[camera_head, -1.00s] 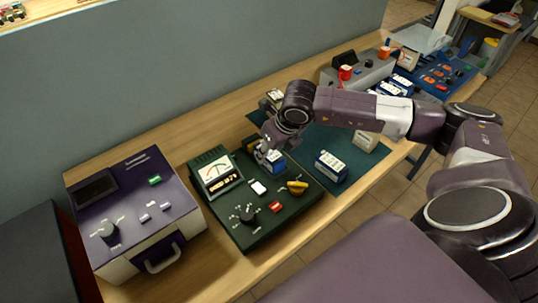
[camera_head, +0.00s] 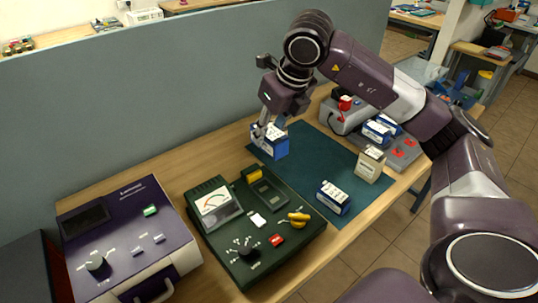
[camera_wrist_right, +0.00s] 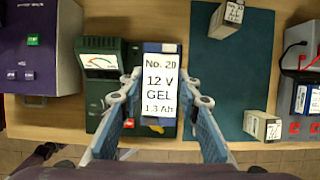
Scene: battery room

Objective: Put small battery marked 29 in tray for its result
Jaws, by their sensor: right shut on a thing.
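My right gripper (camera_head: 266,124) is shut on a small blue-and-white battery (camera_head: 271,144), held upright above the back left part of the teal mat (camera_head: 315,160). In the right wrist view the battery's white label (camera_wrist_right: 160,82) reads "No. 2" with a last digit that looks like 0 or 9, then 12 V, GEL, 1.3 Ah. The fingers hold it from both sides. The dark green tester (camera_head: 250,266) stands left of the mat, with an empty-looking bay (camera_head: 269,194) and a needle meter (camera_head: 213,202). No result tray can be clearly identified. My left gripper is not in view.
A blue-white battery (camera_head: 332,197) and a pale battery (camera_head: 370,163) stand on the mat. A purple device (camera_head: 128,240) stands at left. A wall panel (camera_head: 150,110) runs behind.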

